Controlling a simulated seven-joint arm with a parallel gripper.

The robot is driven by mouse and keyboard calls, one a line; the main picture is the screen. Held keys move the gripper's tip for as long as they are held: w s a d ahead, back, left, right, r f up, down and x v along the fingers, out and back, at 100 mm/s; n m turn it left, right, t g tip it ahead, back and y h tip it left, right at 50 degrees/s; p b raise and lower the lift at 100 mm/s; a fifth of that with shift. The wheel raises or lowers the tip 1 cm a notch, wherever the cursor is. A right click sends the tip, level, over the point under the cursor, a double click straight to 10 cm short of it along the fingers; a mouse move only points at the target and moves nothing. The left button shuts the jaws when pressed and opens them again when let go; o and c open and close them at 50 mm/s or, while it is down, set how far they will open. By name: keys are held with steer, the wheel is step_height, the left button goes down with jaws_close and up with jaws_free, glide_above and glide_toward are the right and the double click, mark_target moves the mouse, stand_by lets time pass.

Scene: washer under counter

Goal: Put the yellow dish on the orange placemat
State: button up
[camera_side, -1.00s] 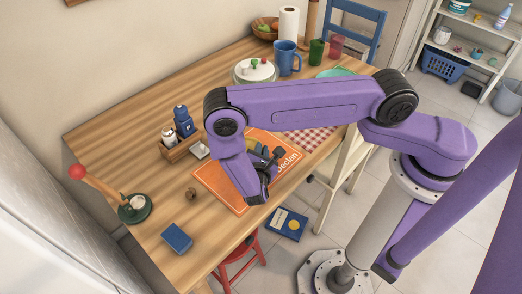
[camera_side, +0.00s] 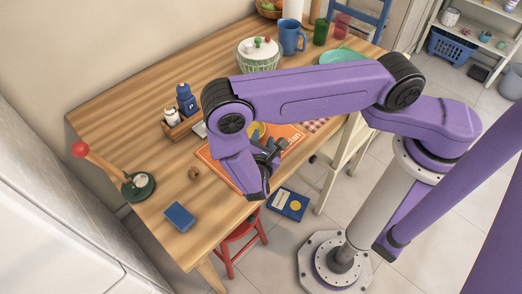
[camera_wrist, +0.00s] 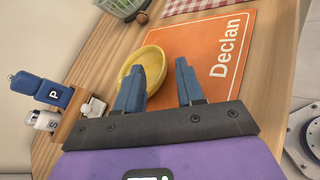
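The yellow dish (camera_wrist: 151,56) is a shallow round bowl at the left edge of the orange placemat (camera_wrist: 222,78), which reads "Declan". It seems to overlap the mat's edge; how much of it rests on the mat is unclear. A small part of the dish (camera_side: 258,129) shows behind my arm in the side view, against the mat (camera_side: 215,158). My gripper (camera_wrist: 160,64) is open, its blue-grey fingers apart. The left finger covers part of the dish, and the dish's right rim appears between the fingers. Contact cannot be told. My arm hides much of the mat in the side view.
A caddy (camera_side: 184,125) with blue and white shakers stands left of the mat. A lidded green-white bowl (camera_side: 258,58), a blue mug (camera_side: 291,38) and a checked cloth (camera_wrist: 190,5) lie beyond. A blue box (camera_side: 180,217) sits near the front edge.

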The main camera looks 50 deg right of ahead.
steer(key=v, duration=0.6)
steer(key=shift+s+a, duration=0.15)
steer(key=shift+a, duration=0.05)
steer(key=s+d+r+m+g+y, duration=0.1)
steer(key=d+r+m+g+y, duration=0.15)
steer(key=r, duration=0.45)
steer(key=s+d+r+m+g+y, duration=0.1)
steer(key=s+d+r+m+g, duration=0.2)
steer(key=r, duration=0.4)
steer(key=s+d+r+m+g+y, duration=0.2)
steer(key=s+d+r+g+y, duration=0.1)
steer(key=s+d+r+y, duration=0.4)
steer(key=s+r+y, duration=0.1)
steer(key=s+r, duration=0.2)
steer(key=s, duration=0.2)
steer(key=shift+s+r, duration=0.15)
steer(key=shift+r, duration=0.15)
